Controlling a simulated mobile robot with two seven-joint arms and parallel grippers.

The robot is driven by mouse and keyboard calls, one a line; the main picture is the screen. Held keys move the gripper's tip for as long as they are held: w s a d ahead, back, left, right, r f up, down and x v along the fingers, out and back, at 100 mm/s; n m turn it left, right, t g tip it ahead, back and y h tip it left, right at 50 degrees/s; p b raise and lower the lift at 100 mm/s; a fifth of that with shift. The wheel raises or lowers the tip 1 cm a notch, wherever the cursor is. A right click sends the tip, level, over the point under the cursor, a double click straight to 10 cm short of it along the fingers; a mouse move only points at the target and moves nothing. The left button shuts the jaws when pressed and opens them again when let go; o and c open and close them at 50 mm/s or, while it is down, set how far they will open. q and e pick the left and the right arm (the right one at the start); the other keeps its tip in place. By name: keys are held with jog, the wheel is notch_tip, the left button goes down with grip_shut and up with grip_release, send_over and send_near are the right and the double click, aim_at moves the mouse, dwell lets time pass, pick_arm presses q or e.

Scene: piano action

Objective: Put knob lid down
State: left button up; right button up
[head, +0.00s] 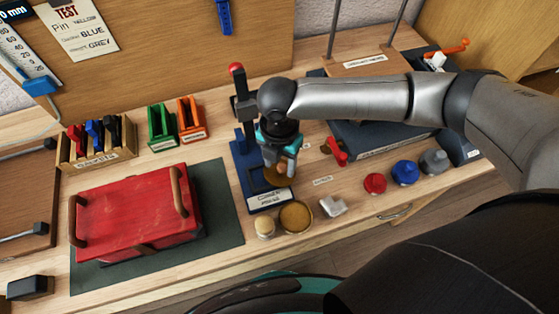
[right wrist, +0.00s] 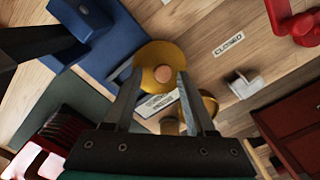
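A round brass-coloured lid (right wrist: 148,55) with a small pinkish knob at its centre shows in the right wrist view, at the base of the blue press. In the head view the lid (head: 280,180) is partly hidden under my right gripper (head: 281,168). The right gripper also shows in the right wrist view (right wrist: 160,73); its two fingers are apart, with the knob between the tips and visible gaps on both sides. The blue press (head: 245,160) has a red-topped lever. My left gripper is not in view.
A brass dish (head: 296,217) and a small pale-topped cylinder (head: 265,228) stand in front of the press. A white block (head: 333,206) and red, blue and grey knobs (head: 404,173) lie to the right. A red case (head: 135,212) rests on the green mat at left.

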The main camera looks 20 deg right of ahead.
aim_at(279, 167)
notch_tip(279, 167, up, 12)
jog(key=p, duration=0.2)
jog(key=shift+r, duration=0.15)
dwell(0.4)
dwell(0.4)
